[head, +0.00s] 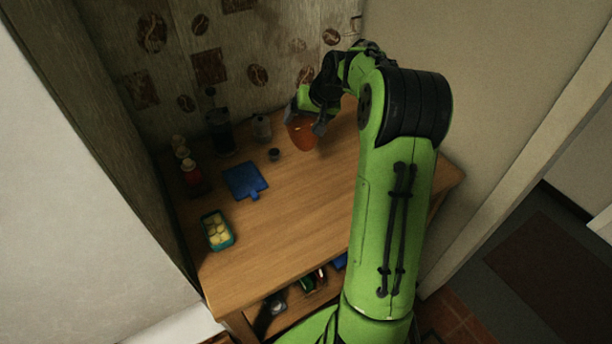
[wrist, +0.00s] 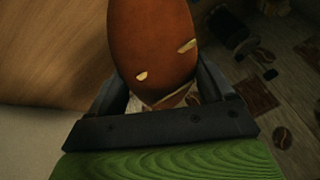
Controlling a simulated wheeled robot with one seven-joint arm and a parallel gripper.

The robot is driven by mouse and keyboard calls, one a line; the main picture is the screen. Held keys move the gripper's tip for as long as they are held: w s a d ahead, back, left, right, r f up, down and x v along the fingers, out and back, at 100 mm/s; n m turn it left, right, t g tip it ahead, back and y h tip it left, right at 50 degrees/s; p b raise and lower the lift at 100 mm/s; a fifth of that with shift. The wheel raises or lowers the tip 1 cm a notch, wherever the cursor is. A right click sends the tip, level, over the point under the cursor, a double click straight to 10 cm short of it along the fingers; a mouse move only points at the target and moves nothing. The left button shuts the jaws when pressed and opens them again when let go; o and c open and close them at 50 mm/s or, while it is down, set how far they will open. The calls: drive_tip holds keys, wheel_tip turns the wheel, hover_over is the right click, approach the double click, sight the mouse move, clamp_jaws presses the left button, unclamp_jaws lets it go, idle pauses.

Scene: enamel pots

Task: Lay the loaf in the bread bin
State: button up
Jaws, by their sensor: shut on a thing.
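The loaf (head: 302,134) is a smooth orange-brown oval with pale slashes. My gripper (head: 311,112) is shut on it above the back right of the wooden table. In the wrist view the loaf (wrist: 152,42) sits between the two dark fingers of my gripper (wrist: 165,92), its long side pointing away from the palm. The loaf appears held clear of the tabletop, but the exact gap cannot be told. I cannot make out a bread bin in either view; my arm hides the right part of the table.
The wooden table (head: 300,215) has clear room in its middle.

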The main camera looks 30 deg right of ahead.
drive_tip(key=b, duration=0.5)
hover_over(299, 170)
drive_tip(key=s, duration=0.3)
wheel_tip(299, 170, down, 6)
drive_tip(key=f+b, duration=0.1)
drive_tip(key=f, duration=0.2)
drive_tip(key=f+b, duration=0.1)
drive_tip(key=f, duration=0.2)
drive_tip(key=f+b, duration=0.1)
drive_tip(key=f, duration=0.3)
drive_tip(key=shift+w+d, duration=0.1)
drive_tip(key=shift+d, duration=0.15)
drive_tip(key=o, duration=1.1)
drive_tip(key=shift+f, duration=0.15)
drive_tip(key=shift+c, duration=0.2)
drive_tip(key=shift+o, duration=1.4)
